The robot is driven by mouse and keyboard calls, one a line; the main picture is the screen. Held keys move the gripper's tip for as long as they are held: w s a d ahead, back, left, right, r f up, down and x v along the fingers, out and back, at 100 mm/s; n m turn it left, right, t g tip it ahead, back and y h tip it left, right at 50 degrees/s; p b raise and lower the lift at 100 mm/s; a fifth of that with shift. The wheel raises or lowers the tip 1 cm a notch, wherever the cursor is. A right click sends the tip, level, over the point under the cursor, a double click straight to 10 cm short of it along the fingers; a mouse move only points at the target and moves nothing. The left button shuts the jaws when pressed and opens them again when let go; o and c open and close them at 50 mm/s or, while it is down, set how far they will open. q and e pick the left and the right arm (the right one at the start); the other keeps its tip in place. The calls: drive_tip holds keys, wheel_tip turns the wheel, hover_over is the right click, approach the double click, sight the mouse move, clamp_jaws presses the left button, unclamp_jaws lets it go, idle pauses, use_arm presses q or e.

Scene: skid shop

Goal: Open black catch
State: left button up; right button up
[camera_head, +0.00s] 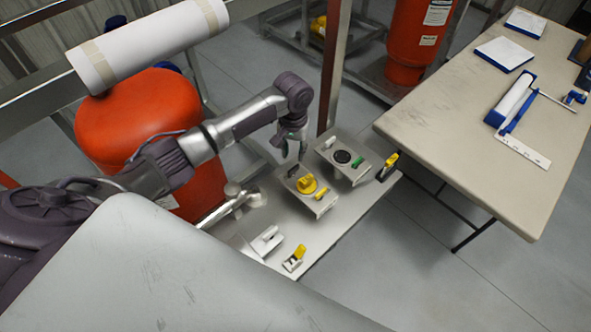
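My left gripper (292,148) hangs down over the back left of the bench plate, just above a panel (318,205) with a yellow round knob (307,184). A small dark piece (292,171) on that panel, left of the knob, looks like the black catch; it is tiny, and its position is hard to tell. The fingers seem spread with nothing visible between them. I cannot tell whether they touch the dark piece. A yellow catch (320,194) sits on the same panel. My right gripper is not in view.
A second panel has a black disc (342,156), a white catch (329,142) and a green catch (357,162). A yellow-black clamp (389,164), white clamp (267,241) and yellow clamp (295,258) stand on the plate. A post (333,65) rises behind; a table (470,115) stands right.

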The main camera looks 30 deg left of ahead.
use_arm(q)
drive_tip(key=shift+n, duration=0.4)
drive_tip(key=n, duration=0.5)
drive_tip(key=shift+d+r, duration=0.1)
drive_tip(key=shift+r, duration=0.25)
drive_tip(key=shift+r+n, duration=0.1)
drive_tip(key=shift+n, duration=0.8)
drive_tip(key=n, duration=0.4)
drive_tip(key=shift+r, duration=0.4)
